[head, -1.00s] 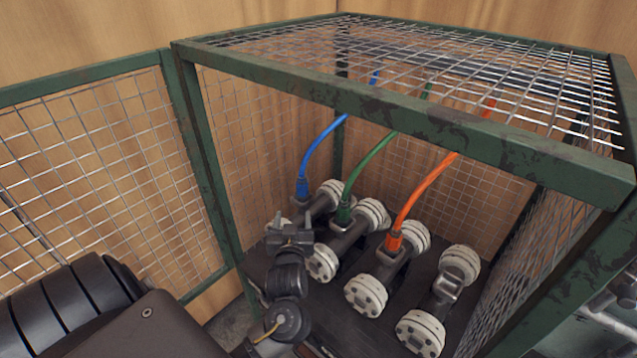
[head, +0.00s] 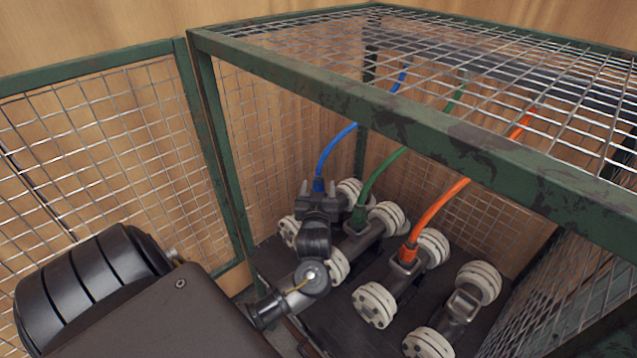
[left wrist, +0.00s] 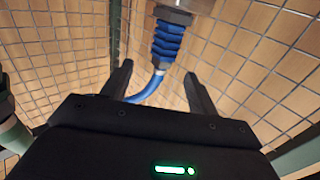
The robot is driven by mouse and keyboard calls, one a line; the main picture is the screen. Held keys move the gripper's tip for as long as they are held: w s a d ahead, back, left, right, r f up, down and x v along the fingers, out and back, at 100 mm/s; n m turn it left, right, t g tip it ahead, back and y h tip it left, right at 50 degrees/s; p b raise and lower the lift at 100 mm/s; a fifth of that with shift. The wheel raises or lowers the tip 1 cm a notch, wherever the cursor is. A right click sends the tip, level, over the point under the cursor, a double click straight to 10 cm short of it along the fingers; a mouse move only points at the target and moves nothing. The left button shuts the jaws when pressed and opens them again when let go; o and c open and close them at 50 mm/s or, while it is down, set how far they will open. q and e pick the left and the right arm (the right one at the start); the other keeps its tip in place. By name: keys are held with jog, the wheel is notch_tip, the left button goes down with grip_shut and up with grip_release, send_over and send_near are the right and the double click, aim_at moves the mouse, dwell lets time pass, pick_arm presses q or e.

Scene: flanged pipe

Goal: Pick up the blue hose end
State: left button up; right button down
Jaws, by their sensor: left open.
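The blue hose (head: 334,146) comes down into the cage, and its blue end (head: 319,184) sits on the rearmost left flanged pipe (head: 350,192). In the left wrist view, the ribbed blue hose end (left wrist: 168,40) is just beyond the fingertips, between their lines, with a grey fitting above it. My left gripper (head: 318,188) is open, its two fingers apart at the hose end. Contact cannot be told. The gripper hides part of the pipe. My right gripper is not in view.
A green hose (head: 378,172) and an orange hose (head: 440,203) stand on pipes to the right. Another flanged pipe (head: 463,303) has no hose. A green cage frame (head: 400,125) with wire mesh (head: 520,70) lies overhead and around; the front is open.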

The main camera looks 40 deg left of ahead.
aim_at(318, 181)
pick_arm(q)
jog(key=shift+w+a+r, duration=0.1)
jog(key=shift+w+a, duration=0.1)
jog(key=shift+a, duration=0.05)
jog(key=x, duration=0.4)
jog(key=shift+w+a+f+p, duration=0.15)
jog(key=shift+a+f+p, duration=0.05)
jog(key=shift+p, duration=0.15)
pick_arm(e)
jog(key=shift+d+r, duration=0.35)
pick_arm(q)
jog(key=c, duration=1.2)
jog(key=shift+c, duration=0.3)
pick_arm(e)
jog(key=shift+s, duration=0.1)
pick_arm(q)
jog(key=shift+r, duration=0.15)
